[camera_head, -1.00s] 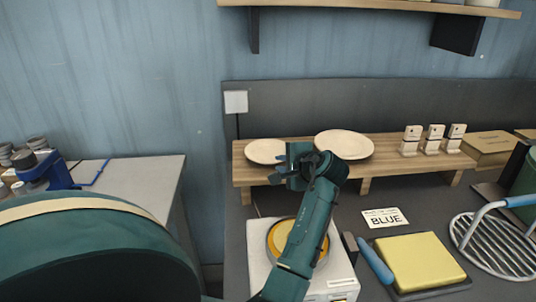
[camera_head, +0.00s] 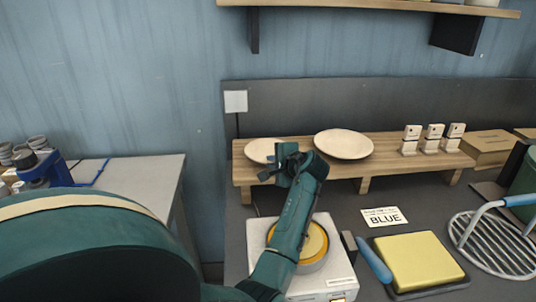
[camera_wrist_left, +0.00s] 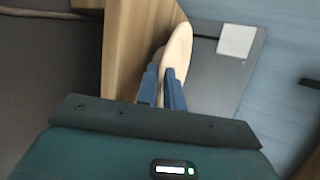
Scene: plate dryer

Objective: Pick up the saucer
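The saucer (camera_head: 259,150), a small cream dish, lies on the left end of the wooden shelf (camera_head: 400,150). Its right part is hidden behind my left gripper (camera_head: 285,163). In the left wrist view the saucer (camera_wrist_left: 178,50) shows nearly edge-on. The two blue fingers of my left gripper (camera_wrist_left: 162,88) stand a little apart, on either side of its near rim. I cannot tell whether they touch it. My right gripper is not in view.
A larger cream plate (camera_head: 343,144) lies on the shelf just right of my gripper. Several small labelled stands (camera_head: 433,139) are farther right. Below are a white device with a yellow disc (camera_head: 317,243), a yellow pad (camera_head: 415,262) and a wire rack (camera_head: 500,245).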

